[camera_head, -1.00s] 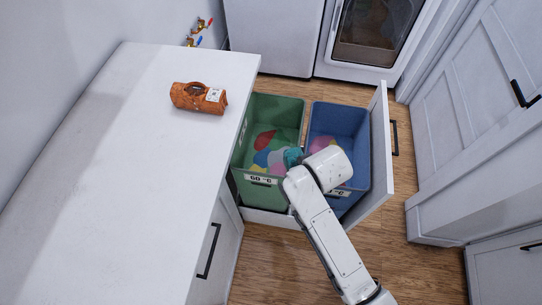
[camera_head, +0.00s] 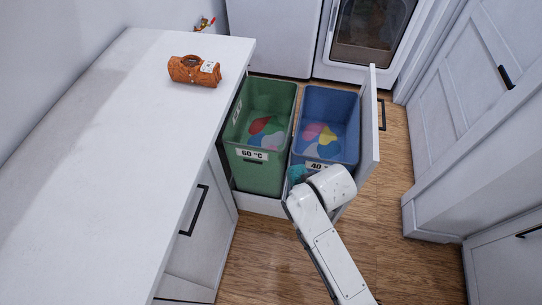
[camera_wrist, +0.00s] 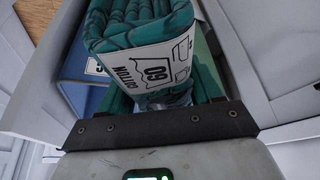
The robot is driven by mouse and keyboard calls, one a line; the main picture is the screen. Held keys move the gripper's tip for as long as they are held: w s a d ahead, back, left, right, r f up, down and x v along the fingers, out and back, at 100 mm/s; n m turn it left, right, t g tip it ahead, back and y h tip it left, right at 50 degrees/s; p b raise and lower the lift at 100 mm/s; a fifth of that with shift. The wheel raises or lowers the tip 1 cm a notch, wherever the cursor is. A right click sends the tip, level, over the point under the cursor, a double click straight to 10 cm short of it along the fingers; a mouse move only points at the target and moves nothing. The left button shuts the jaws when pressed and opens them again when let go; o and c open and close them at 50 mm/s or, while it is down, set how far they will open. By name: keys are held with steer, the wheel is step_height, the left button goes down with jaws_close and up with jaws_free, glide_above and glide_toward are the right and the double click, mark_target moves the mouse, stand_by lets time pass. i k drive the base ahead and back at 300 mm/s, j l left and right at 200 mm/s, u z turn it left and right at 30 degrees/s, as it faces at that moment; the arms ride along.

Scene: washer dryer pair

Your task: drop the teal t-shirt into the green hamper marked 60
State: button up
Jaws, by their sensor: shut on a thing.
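The green hamper (camera_head: 262,178), marked 60 °C, stands in the left half of the pulled-out drawer, with coloured pieces on its bottom. The teal t-shirt (camera_head: 297,173) shows only as a small patch beside my wrist in the head view, near the front corner between the two hampers. In the wrist view the rolled teal t-shirt (camera_wrist: 130,14) carries a white label reading COTTON 60. My gripper (camera_wrist: 172,101) is shut on it. The fingers are mostly hidden by the label and roll.
The drawer front (camera_head: 367,125) rises on the right.

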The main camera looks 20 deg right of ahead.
mark_target(269, 140)
steer(key=k+u, duration=0.4)
steer(key=k+j+u, duration=0.35)
steer(key=i+l+u, duration=0.1)
steer(key=l+u, duration=0.15)
steer(key=l, duration=0.2)
steer(key=i+l+u, duration=0.1)
steer(key=l+u, duration=0.15)
steer(key=l, duration=0.2)
steer(key=i+l, duration=0.1)
steer(key=l, duration=0.45)
steer(key=i+l, duration=0.1)
steer(key=l, duration=0.5)
steer(key=i+l, duration=0.1)
steer(key=l, duration=0.45)
steer(key=i+l, duration=0.1)
steer(key=l, duration=0.45)
steer(key=i+l, duration=0.45)
steer(key=i, duration=0.15)
